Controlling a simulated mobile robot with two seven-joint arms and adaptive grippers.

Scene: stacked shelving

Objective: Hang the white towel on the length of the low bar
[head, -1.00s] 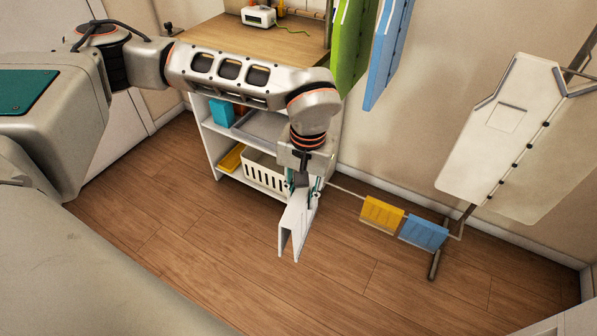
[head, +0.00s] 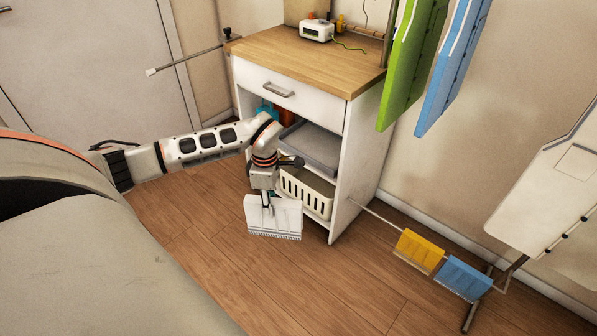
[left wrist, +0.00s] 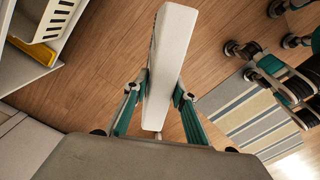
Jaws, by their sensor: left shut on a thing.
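My left gripper (head: 268,199) is shut on the white towel (head: 274,219), which hangs folded below it, over the floor in front of the shelf unit. In the left wrist view the towel (left wrist: 172,60) stands between the two teal fingers of the gripper (left wrist: 158,100). The low bar (head: 372,214) runs from the shelf unit's right side, near the floor, towards a stand at the lower right. A yellow towel (head: 419,250) and a blue towel (head: 463,278) hang on its right part. The stretch nearer the shelf unit is bare. My right gripper is not in view.
A white shelf unit (head: 361,155) with a wooden top holds a grey tray (head: 312,148) and a white basket (head: 306,191). Green (head: 412,62) and blue (head: 453,65) panels hang above the bar. A pale board (head: 548,190) stands at right. The floor in front is clear.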

